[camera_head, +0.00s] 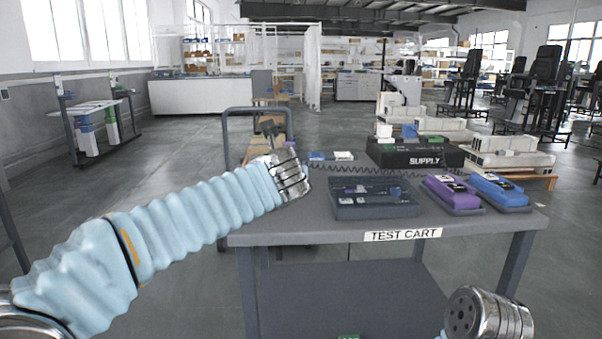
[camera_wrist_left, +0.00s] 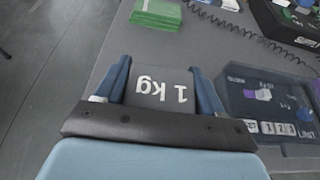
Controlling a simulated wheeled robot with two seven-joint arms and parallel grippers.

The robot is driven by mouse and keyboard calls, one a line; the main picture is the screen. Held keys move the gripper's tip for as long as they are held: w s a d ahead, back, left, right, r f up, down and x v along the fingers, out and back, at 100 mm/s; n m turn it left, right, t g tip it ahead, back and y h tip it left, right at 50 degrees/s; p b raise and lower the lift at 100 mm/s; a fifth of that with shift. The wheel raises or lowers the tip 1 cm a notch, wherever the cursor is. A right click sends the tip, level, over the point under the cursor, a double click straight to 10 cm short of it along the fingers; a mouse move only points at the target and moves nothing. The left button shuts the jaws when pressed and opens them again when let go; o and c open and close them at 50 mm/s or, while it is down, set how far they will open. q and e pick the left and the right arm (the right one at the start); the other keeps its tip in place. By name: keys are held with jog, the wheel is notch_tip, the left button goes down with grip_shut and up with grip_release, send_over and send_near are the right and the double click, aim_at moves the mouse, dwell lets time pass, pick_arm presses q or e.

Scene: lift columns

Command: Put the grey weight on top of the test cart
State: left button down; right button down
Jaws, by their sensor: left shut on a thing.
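The grey weight (camera_wrist_left: 160,91), marked "1 kg", sits between the two blue fingers of my left gripper (camera_wrist_left: 158,78), which is shut on it. In the head view my left gripper is mostly hidden behind my wrist, near the cart's far left side. The test cart (camera_head: 292,225) is a grey table with a "TEST CART" label on its front edge. In the left wrist view the cart top (camera_wrist_left: 105,70) lies beneath and around the weight. I cannot tell whether the weight touches it. My right wrist shows at the lower right, but its gripper is not in view.
On the cart stand a dark tester case (camera_head: 375,210), a purple device (camera_head: 450,189), a blue device (camera_head: 498,190) and a black supply box (camera_head: 414,153) with a coiled cable. A green block (camera_wrist_left: 156,13) lies beyond the weight. The cart's front left top is clear.

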pick_arm(q)
jog(key=shift+a+f, duration=0.55)
jog(key=shift+a+f+b, duration=0.15)
jog(key=shift+f+b, duration=0.7)
jog(key=shift+f, duration=0.75)
jog(key=shift+f, duration=0.1)
jog(key=shift+c, duration=0.6)
grip_release()
jog(key=shift+f, duration=0.1)
jog(key=shift+s, duration=0.1)
jog(key=v, duration=1.2)
